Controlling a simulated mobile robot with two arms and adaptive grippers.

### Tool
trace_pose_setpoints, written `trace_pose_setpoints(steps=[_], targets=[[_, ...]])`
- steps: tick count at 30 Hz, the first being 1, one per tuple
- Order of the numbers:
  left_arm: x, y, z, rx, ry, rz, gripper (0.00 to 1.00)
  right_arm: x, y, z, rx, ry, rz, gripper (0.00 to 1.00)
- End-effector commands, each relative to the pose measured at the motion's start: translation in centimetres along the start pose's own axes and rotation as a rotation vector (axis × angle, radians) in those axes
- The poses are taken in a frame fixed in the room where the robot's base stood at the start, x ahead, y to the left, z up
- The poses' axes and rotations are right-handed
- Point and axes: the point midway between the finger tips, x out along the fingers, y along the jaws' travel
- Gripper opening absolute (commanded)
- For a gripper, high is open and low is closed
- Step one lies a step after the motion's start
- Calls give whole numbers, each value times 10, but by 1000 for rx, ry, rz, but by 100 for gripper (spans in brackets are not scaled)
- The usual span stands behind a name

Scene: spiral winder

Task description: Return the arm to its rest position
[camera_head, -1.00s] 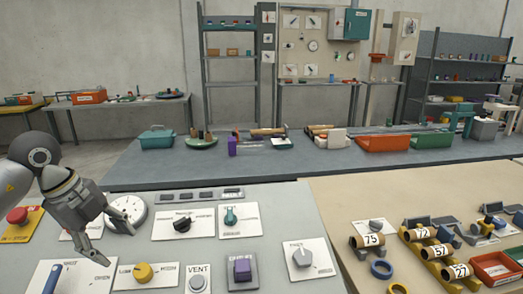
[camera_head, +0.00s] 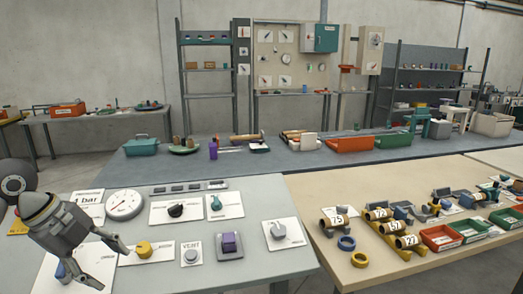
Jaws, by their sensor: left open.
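My left gripper (camera_head: 112,266) is at the lower left in the head view, open and empty, above the left part of the grey control panel (camera_head: 275,262). Its fingers spread to the right and down, beside the yellow knob (camera_head: 144,248). It partly hides a blue lever (camera_head: 62,272) and its plate. The arm comes in from the left edge, where a dark round joint shows. My right gripper is not in view.
The panel carries a dial gauge (camera_head: 124,204), a black knob (camera_head: 176,210), a purple button (camera_head: 229,242) and a grey knob (camera_head: 279,231). A beige table (camera_head: 315,190) at right holds numbered rolls, rings and bins. A long grey bench (camera_head: 270,158) stands behind.

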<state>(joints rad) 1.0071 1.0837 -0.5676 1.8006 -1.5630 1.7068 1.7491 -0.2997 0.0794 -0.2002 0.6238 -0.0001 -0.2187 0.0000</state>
Motion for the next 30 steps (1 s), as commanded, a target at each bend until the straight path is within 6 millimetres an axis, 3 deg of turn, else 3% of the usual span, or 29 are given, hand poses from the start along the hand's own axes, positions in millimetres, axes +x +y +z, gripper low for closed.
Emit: trace_pose_setpoints(steps=[8,14,18,21,25,30], targets=[[36,-26,-62,147,213,-139,58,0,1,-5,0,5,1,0],[54,-50,-131,248,448,-332,58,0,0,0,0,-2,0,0],[50,-70,-191,268,670,-569,58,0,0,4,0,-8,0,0],[36,-85,-220,220,802,-765,58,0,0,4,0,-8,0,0],[14,-101,-232,76,912,-1015,58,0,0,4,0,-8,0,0],[-1,-113,-206,-230,927,-1292,58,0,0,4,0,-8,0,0]])
